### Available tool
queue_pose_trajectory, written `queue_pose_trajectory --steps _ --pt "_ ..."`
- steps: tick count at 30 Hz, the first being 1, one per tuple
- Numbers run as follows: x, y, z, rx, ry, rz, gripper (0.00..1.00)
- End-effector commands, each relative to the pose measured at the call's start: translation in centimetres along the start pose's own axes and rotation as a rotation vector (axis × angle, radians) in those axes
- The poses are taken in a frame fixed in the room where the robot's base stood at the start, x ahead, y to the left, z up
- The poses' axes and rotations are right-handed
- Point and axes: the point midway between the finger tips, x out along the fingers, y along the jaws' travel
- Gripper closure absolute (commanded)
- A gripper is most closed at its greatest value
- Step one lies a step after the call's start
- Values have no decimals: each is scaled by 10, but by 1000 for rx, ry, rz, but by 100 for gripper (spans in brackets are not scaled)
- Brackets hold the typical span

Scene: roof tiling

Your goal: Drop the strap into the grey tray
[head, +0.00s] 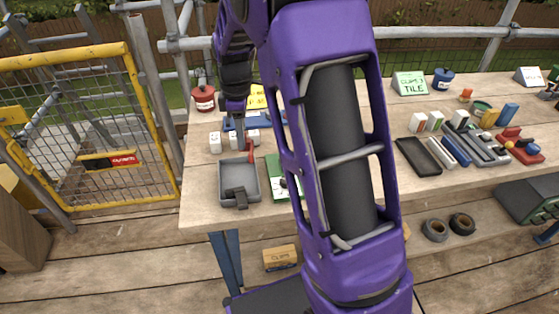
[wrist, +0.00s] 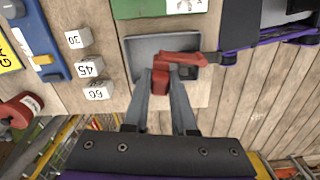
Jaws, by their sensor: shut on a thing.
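The red strap (wrist: 182,57) is held between the fingertips of my gripper (wrist: 163,76) in the wrist view. In that view it overlaps the grey tray (wrist: 134,46). In the head view the strap (head: 250,152) hangs below my gripper (head: 241,138), by the far right edge of the grey tray (head: 225,181). Its exact height above the tray is hard to tell. A dark block-like piece (head: 235,197) shows at the tray's near side and partly in the wrist view (wrist: 188,73).
White numbered blocks (head: 215,142) stand behind the tray. A green board (head: 273,180) lies to its right, partly hidden by my arm. A red pot (head: 203,97) stands at the back left. Tools and parts fill the right side, including a dark tray (head: 419,156).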

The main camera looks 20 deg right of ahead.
Motion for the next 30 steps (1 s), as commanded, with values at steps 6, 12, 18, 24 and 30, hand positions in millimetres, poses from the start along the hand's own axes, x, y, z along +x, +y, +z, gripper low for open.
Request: queue_pose_trajectory --steps 6,12,18,24,30 --pt "-2 -2 1 0 0 0 100" --pt "15 -2 1 0 -1 -1 100" --pt "40 -2 0 0 -1 -1 100" --pt "55 -1 0 0 0 1 100" --pt "56 -1 0 0 0 1 100"
